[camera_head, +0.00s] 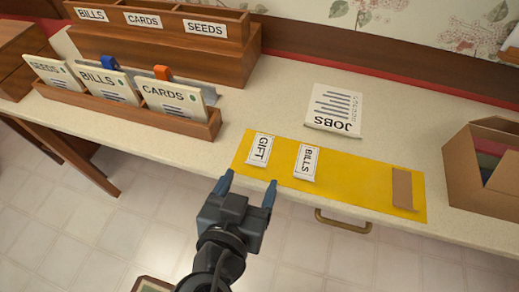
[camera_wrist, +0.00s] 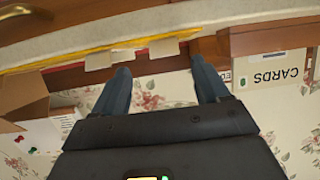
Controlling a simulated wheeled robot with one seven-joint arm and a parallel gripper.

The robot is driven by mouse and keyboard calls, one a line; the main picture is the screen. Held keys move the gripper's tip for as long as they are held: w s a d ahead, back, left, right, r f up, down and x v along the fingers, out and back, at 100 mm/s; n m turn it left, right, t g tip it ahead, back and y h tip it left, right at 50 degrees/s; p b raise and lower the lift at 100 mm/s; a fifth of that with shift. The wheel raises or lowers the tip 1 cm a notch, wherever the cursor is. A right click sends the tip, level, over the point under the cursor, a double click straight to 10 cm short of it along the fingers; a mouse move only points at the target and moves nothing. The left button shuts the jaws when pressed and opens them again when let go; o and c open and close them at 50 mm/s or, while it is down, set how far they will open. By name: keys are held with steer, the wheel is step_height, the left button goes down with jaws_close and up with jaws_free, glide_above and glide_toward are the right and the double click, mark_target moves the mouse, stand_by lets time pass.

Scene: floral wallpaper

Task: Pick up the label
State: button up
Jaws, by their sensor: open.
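Two white labels lie on the yellow mat (camera_head: 352,181) near the table's front edge. The one marked GIFT (camera_head: 260,149) is at the mat's left, and the one marked BILLS (camera_head: 306,162) is to its right. A plain brown piece (camera_head: 402,188) lies at the mat's right end. My gripper (camera_head: 248,184) is open and empty, its fingers just in front of the mat's left part and the GIFT label. In the wrist view, my gripper (camera_wrist: 160,65) has its fingers apart with nothing between them. The yellow mat's edge (camera_wrist: 75,54) shows there, with pale pieces too edge-on to read.
A white JOBS pad (camera_head: 334,110) lies behind the mat. A wooden tray (camera_head: 130,112) with SEEDS, BILLS and CARDS cards stands left, before a wooden sorter (camera_head: 238,60). A cardboard box (camera_head: 455,170) stands right. A drawer handle (camera_head: 342,222) sticks out below the table edge.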

mark_target(254, 164)
steer(key=x, duration=0.3)
steer(key=p+x, duration=0.1)
steer(key=x, duration=0.1)
steer(key=shift+w+a, duration=0.2)
steer(key=shift+a, duration=0.05)
steer(key=c, duration=1.1)
